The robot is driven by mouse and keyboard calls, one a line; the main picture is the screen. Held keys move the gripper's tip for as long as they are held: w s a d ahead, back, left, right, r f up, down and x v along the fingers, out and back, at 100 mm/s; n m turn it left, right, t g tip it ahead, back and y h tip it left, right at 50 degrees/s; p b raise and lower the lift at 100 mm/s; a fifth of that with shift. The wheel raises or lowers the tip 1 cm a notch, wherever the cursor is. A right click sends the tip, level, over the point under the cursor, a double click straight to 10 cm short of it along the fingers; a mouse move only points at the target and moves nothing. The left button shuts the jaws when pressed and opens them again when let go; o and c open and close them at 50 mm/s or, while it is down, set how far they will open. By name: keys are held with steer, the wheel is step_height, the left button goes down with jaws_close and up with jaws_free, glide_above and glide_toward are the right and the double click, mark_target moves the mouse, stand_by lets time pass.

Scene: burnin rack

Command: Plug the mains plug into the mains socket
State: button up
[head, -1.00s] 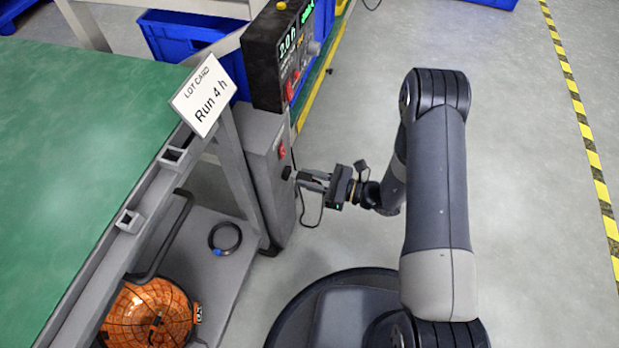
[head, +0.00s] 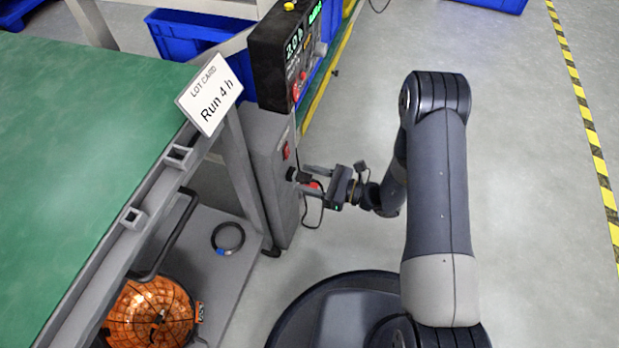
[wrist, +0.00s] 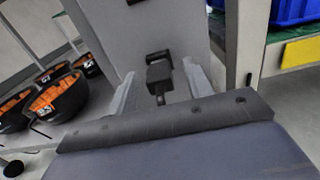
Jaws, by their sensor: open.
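The black mains plug (wrist: 160,74) sits between the two open fingers of my gripper (wrist: 160,86) in the wrist view, clear of both. Its far end meets the dark mains socket (wrist: 157,54) on the grey post; how deep it sits I cannot tell. Its cord runs back toward my palm. In the head view the plug (head: 298,175) juts from the post's right face, and my gripper (head: 315,178) is spread around it. The cord (head: 306,213) hangs below in a loop. The socket is mostly hidden behind the plug there.
The grey post (head: 268,165) carries a red switch (head: 286,153) above the plug and a black display box (head: 286,55). A green-topped bench (head: 90,130) with a lot card (head: 209,95) stands left. Orange-filled bowls (wrist: 55,98) lie below. The floor right is clear.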

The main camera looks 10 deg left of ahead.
steer(key=d+p, duration=0.2)
steer(key=d, duration=0.8)
steer(key=shift+s+d+p, duration=0.3)
steer(key=shift+s+d, duration=0.1)
steer(key=shift+s, duration=0.05)
